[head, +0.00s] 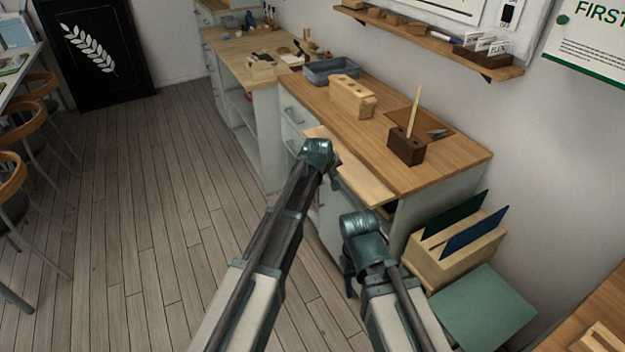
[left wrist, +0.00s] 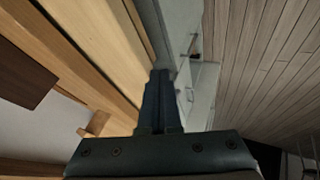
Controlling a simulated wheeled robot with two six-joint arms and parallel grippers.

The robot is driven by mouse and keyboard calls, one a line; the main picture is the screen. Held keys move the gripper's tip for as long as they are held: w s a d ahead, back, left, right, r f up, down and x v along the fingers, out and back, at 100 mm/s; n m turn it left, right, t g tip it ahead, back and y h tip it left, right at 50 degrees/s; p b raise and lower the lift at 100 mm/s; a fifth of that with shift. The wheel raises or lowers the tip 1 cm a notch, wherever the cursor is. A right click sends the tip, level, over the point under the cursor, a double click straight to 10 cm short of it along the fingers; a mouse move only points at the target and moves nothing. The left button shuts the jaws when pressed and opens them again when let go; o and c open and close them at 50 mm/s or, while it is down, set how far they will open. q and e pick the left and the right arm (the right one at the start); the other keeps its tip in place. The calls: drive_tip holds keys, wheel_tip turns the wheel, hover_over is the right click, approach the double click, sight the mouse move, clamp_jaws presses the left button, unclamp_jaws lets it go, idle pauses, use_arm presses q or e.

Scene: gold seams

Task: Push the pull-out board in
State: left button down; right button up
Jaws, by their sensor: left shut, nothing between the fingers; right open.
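The pull-out board (head: 362,182) is a pale wooden slab sticking out from under the counter's top, above the cabinet front. In the left wrist view the board (left wrist: 112,38) fills the upper left middle. My left gripper (head: 334,172) is shut and empty at the board's outer front edge. Its closed fingers (left wrist: 158,80) show beside that edge in the left wrist view; I cannot tell whether they touch it. My right gripper (head: 360,240) is lower and to the right, in front of the cabinet's near end, apart from the board. It is open, its fingertips mostly hidden by its wrist.
The wooden counter (head: 440,172) carries a dark block with a stick (head: 406,147), a pale wooden block (head: 351,97) and a grey bin (head: 330,70). A wooden rack with green and blue panels (head: 455,262) and a green-topped stool (head: 482,308) stand right.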

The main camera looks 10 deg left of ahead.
sight(347, 169)
use_arm(q)
drive_tip(key=w+d, duration=0.1)
drive_tip(key=d, duration=0.1)
drive_tip(key=w+d, duration=0.2)
drive_tip(key=shift+w+d, duration=0.1)
drive_tip(key=shift+d, duration=0.25)
drive_tip(key=shift+s+a, duration=0.3)
drive_tip(key=shift+a, duration=0.1)
drive_tip(key=s+a+f+p+v, duration=0.1)
drive_tip(key=a+p+v, duration=0.1)
drive_tip(key=p+v, duration=0.6)
drive_tip(key=v, duration=0.3)
drive_tip(key=shift+a, duration=0.2)
use_arm(e)
wheel_tip(347, 169, up, 8)
drive_tip(key=shift+a, duration=0.35)
